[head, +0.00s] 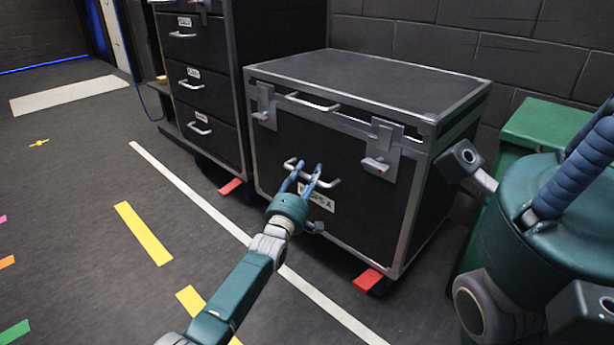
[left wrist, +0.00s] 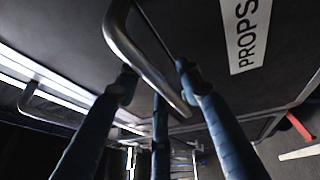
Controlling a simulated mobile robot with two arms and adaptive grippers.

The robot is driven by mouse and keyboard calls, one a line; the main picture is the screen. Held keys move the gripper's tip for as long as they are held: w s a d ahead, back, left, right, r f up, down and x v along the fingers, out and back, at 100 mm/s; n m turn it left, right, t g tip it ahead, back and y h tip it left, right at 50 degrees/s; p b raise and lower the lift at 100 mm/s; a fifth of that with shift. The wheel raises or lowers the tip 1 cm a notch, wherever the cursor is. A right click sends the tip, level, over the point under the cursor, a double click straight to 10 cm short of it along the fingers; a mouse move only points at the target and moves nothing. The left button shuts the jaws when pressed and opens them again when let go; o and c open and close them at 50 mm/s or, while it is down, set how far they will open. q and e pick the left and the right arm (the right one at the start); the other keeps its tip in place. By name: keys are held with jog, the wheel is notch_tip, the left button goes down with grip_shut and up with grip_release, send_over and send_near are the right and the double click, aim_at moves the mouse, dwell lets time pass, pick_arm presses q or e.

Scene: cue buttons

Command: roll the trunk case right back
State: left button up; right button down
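The trunk case (head: 345,205) is a black box with metal edges, corner fittings and a "PROPS" label. It stands upright by the back wall, right of a drawer cabinet. A metal bar handle (head: 331,184) sits on its front; it also shows large in the left wrist view (left wrist: 140,50). My left gripper (head: 307,172) is at this handle. Its blue fingers (left wrist: 157,75) are spread on different sides of the bar, with a visible gap, so it looks open. Whether a finger touches the bar is unclear. My right gripper is out of view.
A black drawer cabinet (head: 198,85) stands close left of the case. Red pedals (head: 368,280) show at the case's base. A green bin (head: 540,125) stands to the right. A white floor line (head: 200,201) runs in front; the floor to the left is open, with coloured tape marks.

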pick_arm(q)
jog(key=shift+s+a+f, duration=0.2)
jog(key=shift+s, duration=0.2)
jog(key=v, duration=1.1)
jog(key=shift+s+r, duration=0.1)
